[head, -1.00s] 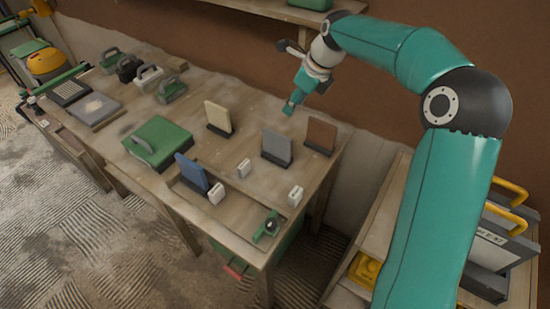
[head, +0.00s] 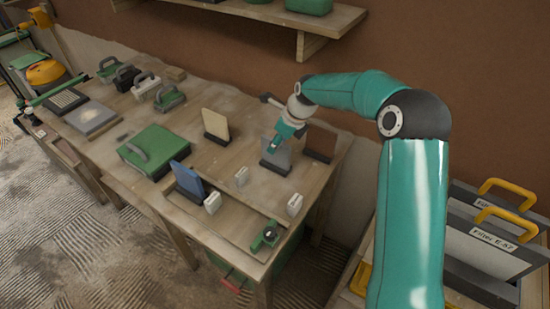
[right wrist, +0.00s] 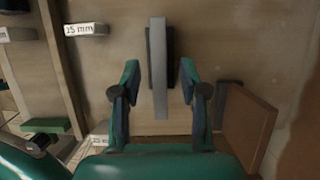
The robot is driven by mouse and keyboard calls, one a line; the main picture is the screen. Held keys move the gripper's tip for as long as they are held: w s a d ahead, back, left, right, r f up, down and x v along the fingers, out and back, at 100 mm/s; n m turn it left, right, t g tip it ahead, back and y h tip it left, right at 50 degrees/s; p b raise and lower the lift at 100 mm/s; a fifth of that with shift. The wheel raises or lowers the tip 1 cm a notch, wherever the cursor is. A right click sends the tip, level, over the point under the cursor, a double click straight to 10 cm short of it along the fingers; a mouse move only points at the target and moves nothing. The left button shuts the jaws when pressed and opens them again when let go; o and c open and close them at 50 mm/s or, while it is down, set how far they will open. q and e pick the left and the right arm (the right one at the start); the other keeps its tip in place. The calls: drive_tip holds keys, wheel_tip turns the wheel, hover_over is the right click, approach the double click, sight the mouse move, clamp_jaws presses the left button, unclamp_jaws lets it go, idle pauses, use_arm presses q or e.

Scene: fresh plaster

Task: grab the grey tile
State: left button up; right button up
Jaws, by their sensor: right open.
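The grey tile (head: 283,159) stands upright in a dark stand (head: 275,169) near the right end of the workbench. My right gripper (head: 277,143) is open at the tile's upper part and hides some of it in the head view. In the right wrist view the tile (right wrist: 158,65) shows nearly edge-on between the two open fingers (right wrist: 159,80), with a gap on each side. I cannot tell how far down the fingers reach along it. My left gripper is not in view.
A brown tile (head: 320,143) stands just right of the grey one. A cream tile (head: 215,124) and a blue tile (head: 187,178) stand to the left. Small white blocks (head: 241,176) lie in front. A wall shelf (head: 270,13) hangs above.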

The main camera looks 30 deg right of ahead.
sight(268, 160)
drive_tip(key=shift+p+x, duration=0.55)
drive_tip(key=shift+x, duration=2.2)
drive_tip(key=shift+s, duration=0.15)
clamp_jaws()
drive_tip(key=shift+d, duration=0.1)
